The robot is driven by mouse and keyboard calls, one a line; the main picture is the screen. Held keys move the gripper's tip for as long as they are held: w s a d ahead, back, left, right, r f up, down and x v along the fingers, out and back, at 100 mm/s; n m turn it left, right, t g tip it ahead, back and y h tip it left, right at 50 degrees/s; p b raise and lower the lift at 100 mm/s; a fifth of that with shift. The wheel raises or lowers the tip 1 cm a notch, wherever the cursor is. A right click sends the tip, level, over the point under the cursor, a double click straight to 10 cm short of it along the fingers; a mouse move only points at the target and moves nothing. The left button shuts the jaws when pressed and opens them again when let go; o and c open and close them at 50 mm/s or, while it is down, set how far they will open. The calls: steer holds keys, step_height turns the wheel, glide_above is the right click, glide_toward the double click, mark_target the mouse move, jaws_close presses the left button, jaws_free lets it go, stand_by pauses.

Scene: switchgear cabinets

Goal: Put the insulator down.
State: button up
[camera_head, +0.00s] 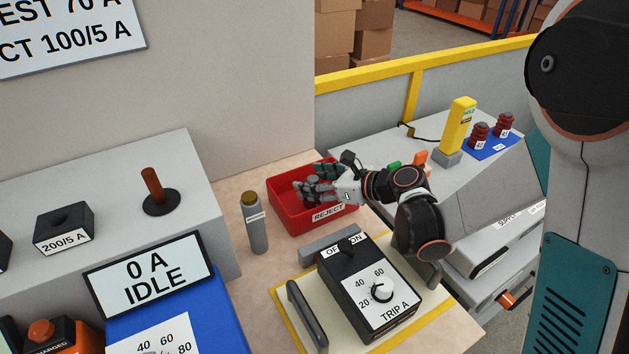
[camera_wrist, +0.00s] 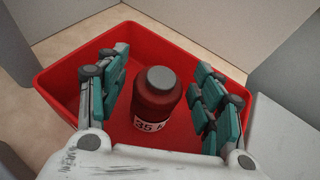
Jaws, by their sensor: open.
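My gripper (camera_wrist: 160,98) is open, with a gap on both sides of the insulator. In the head view my gripper (camera_head: 318,181) reaches into the red tray (camera_head: 285,215), which is labelled REJECT. The insulator is hidden there behind my gripper.
A grey cylinder (camera_head: 257,225) stands left of the tray. A black TRIP A box (camera_head: 370,290) sits in front of it. Two more insulators (camera_head: 479,136) stand on a blue mat (camera_head: 492,149) beside a yellow tester (camera_head: 459,125). A wall rises behind the tray.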

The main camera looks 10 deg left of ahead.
steer(key=shift+r, duration=0.1)
steer(key=shift+d+r+p, duration=0.15)
steer(key=shift+r+p, duration=0.05)
steer(key=shift+p, duration=0.1)
steer(key=p+v, duration=0.2)
steer(key=v, duration=0.9)
steer(key=shift+d+p, duration=0.25)
steer(key=shift+p, duration=0.05)
